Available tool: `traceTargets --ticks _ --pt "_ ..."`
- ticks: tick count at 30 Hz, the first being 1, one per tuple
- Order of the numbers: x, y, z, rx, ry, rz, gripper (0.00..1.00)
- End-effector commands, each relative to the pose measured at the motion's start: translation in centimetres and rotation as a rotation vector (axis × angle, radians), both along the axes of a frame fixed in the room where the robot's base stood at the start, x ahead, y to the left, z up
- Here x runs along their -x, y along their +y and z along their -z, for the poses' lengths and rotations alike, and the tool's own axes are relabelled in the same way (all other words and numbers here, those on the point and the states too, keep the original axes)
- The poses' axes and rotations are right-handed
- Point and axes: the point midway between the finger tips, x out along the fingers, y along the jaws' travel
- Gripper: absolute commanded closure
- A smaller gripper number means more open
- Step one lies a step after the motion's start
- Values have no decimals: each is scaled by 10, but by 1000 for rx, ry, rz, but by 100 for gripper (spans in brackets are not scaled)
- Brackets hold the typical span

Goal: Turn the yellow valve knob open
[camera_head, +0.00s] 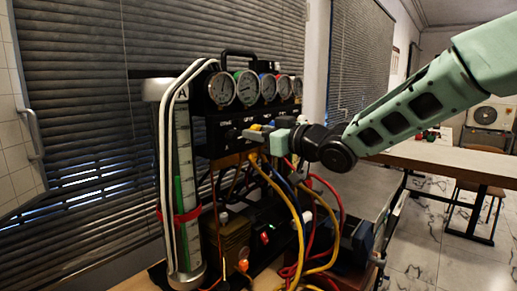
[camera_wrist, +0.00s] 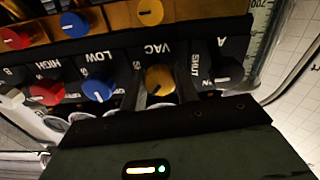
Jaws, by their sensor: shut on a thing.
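The yellow valve knob (camera_wrist: 160,80) sits on the black panel beside the label VAC (camera_wrist: 158,48). Its pale pointer mark slants toward the lower left in the wrist view. My gripper (camera_wrist: 163,88) has one finger on each side of this knob and is shut on it. In the head view my gripper (camera_head: 255,137) reaches the panel front from the right, below the gauges. The fingers and gripper body hide part of the knob there.
Blue (camera_wrist: 98,88) and red (camera_wrist: 47,92) knobs stand left of the yellow one, and a black knob (camera_wrist: 230,72) stands close on its right. Another row holds similar knobs. Yellow hoses (camera_head: 297,215) and other cables hang below. Gauges (camera_head: 248,87) line the panel top.

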Motion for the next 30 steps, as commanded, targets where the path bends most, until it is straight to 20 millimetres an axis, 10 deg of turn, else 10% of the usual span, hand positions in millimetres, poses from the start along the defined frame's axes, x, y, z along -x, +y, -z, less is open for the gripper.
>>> traceTargets --ticks 30 --pt "0 0 2 419 -533 -1 92"
